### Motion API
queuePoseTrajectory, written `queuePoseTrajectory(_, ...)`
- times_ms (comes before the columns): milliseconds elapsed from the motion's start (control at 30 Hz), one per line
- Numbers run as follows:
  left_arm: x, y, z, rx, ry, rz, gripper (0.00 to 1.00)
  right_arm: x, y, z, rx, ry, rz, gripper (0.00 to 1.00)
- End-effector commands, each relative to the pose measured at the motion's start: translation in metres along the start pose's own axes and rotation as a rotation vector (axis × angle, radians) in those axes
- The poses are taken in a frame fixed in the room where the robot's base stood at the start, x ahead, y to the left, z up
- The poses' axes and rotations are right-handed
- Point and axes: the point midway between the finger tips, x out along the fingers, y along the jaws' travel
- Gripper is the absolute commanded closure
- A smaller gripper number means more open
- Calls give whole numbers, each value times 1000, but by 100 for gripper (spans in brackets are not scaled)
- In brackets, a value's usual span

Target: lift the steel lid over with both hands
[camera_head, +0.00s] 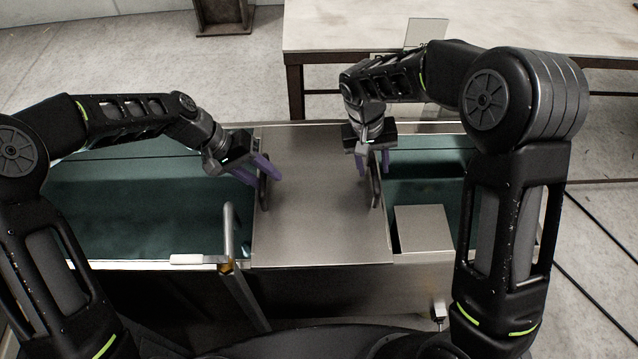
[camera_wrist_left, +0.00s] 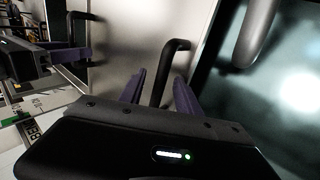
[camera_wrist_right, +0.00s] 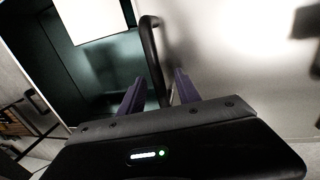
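The steel lid (camera_head: 315,205) lies flat across the middle of a long trough, with a dark upright handle near each side edge. My left gripper (camera_head: 266,181) is at the left handle (camera_head: 263,194). In the left wrist view its purple fingers stand apart on either side of that handle (camera_wrist_left: 172,62), with gaps showing. My right gripper (camera_head: 375,168) is at the right handle (camera_head: 377,188). In the right wrist view its fingers are also apart, with the handle (camera_wrist_right: 152,60) between them. Whether any finger touches a handle is hard to tell.
The trough's green interior (camera_head: 140,205) is open left of the lid. A pale square plate (camera_head: 424,229) sits to the right of the lid. A metal bar handle (camera_head: 229,235) stands at the front left. A table (camera_head: 470,30) is behind.

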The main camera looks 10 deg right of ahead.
Motion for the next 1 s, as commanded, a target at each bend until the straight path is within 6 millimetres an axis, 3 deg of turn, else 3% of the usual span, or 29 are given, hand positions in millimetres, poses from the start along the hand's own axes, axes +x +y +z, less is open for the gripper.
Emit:
queuePoseTrajectory(333,4,0,0,0,0,0,61,4,0,0,1,0,0,61)
queuePoseTrajectory(800,3,0,0,0,0,0,100,3,0,0,1,0,0,100)
queuePoseTrajectory(1000,3,0,0,0,0,0,100,3,0,0,1,0,0,100)
